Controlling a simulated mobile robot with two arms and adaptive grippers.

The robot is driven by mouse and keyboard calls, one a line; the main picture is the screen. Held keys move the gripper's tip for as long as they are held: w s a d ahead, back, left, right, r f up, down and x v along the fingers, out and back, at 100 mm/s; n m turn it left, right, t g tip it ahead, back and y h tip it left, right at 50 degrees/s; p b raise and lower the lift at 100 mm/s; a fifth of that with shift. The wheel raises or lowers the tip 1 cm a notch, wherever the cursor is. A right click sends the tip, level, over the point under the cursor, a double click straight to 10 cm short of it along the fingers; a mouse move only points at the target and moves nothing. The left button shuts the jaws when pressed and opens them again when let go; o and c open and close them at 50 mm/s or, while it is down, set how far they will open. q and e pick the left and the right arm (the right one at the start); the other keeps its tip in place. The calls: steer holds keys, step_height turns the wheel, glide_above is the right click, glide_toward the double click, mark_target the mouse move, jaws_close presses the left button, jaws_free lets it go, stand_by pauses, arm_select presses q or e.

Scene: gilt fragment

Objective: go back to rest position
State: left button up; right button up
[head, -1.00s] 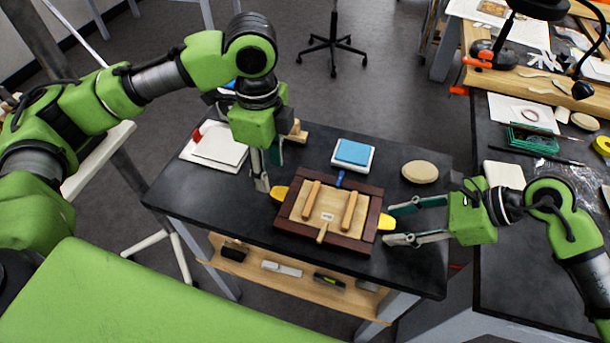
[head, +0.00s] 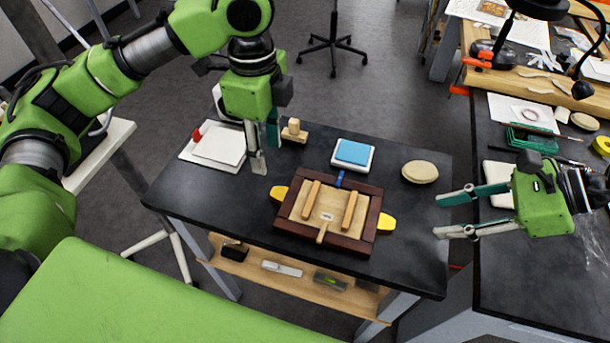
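A dark wooden frame (head: 284,219) with a light wooden inside and two wooden bars lies on the small table between the grippers. Yellow pieces (head: 279,193) show at its left and right (head: 386,222) sides. Neither gripper touches it.
White pads (head: 219,146), a wooden block (head: 294,132), a blue-topped box (head: 353,152) and a round tan pad (head: 420,171) stand around the frame. A lower shelf (head: 300,287) holds several tools. A cluttered workbench (head: 510,290) stands on the right.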

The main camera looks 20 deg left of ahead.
steer(key=shift+v, duration=0.8)
